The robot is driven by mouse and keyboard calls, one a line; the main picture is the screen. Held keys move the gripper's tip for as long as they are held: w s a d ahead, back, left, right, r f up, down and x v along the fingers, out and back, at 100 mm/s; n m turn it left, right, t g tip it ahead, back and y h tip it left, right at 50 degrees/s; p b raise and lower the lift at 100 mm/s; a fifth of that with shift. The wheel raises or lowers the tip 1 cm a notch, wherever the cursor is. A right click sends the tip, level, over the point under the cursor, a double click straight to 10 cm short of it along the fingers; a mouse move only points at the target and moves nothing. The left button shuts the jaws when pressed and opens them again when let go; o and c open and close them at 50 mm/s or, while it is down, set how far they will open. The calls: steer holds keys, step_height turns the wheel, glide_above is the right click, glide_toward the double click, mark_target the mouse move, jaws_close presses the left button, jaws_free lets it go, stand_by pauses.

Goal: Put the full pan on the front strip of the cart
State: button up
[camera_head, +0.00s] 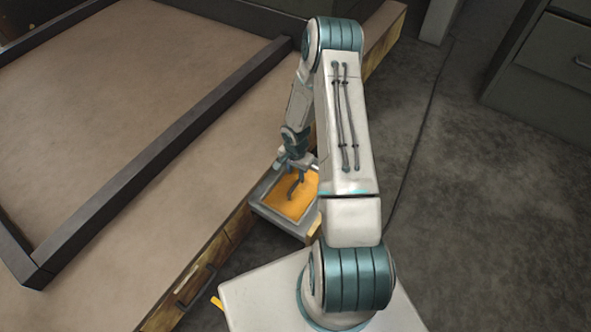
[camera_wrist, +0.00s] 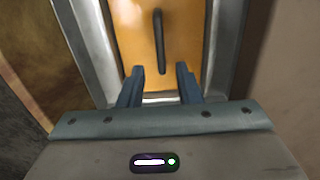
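A grey rectangular pan (camera_head: 264,211) with an orange fill (camera_head: 290,197) stands beside the wooden edge of a large brown surface, apparently the cart (camera_head: 185,225). A dark bar-shaped handle runs over the orange fill; it also shows in the wrist view (camera_wrist: 159,42). My gripper (camera_head: 297,170) is over the far part of the pan. In the wrist view my gripper's two dark fingers (camera_wrist: 158,75) are apart, with the handle lined up with the gap between them. I cannot tell whether the fingers touch anything. What the pan rests on is hidden.
A dark raised rail (camera_head: 165,150) borders the cart's larger area, leaving a bare brown strip between it and the wooden edge (camera_head: 205,268). Grey floor (camera_head: 480,200) lies open to the right. A dark drawer cabinet (camera_head: 550,60) stands at upper right.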

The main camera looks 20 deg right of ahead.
mark_target(296, 184)
step_height(296, 184, down, 8)
steer(key=b, duration=0.6)
steer(key=shift+f, duration=0.25)
jaws_close()
steer(key=shift+r+p, duration=2.8)
steer(key=shift+r, duration=1.3)
steer(key=shift+d, duration=0.1)
